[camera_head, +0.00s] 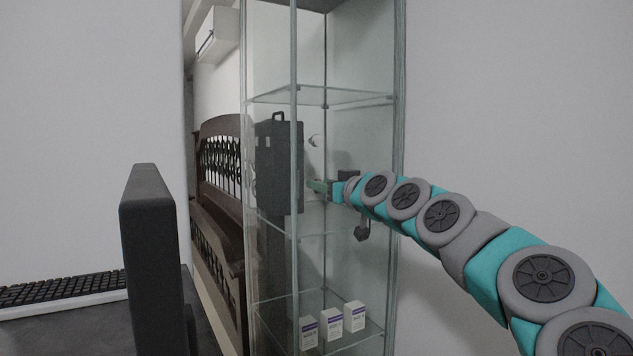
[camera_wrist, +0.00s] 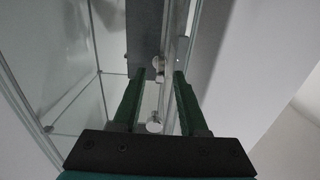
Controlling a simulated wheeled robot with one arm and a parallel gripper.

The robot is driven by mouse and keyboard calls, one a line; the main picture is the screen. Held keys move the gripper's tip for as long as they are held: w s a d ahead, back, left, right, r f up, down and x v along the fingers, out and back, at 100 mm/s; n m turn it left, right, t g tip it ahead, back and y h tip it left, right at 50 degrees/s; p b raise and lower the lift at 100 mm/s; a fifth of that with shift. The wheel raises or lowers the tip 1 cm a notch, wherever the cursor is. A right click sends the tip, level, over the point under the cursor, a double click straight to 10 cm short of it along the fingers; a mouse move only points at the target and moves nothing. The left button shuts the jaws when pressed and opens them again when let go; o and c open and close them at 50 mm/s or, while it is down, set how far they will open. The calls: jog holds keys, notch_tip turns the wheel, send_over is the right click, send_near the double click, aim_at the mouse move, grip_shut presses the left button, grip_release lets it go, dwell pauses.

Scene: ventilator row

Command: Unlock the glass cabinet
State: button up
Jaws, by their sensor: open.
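The glass cabinet (camera_head: 325,95) stands upright in the middle of the head view, with clear panes and thin metal edges. A small round silvery fitting (camera_head: 314,140) shows at mid height; I cannot tell whether it is a lock or a knob. My gripper (camera_head: 316,186) is at the cabinet's mid height, just below that fitting. In the wrist view, its two green fingers (camera_wrist: 158,88) are apart. Two small shiny round fittings, an upper one (camera_wrist: 158,64) and a lower one (camera_wrist: 154,124), show between the fingers beside a metal upright. No key is visible.
A dark case (camera_head: 279,165) with a top handle shows through the glass. Several small white boxes (camera_head: 332,325) stand on the lower shelf. A dark upright panel (camera_head: 152,260) and a keyboard (camera_head: 62,287) are at left. A wooden bed frame (camera_head: 220,140) is behind.

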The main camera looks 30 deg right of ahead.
jog(key=shift+w+d, duration=0.15)
jog(key=shift+w, duration=0.95)
grip_shut()
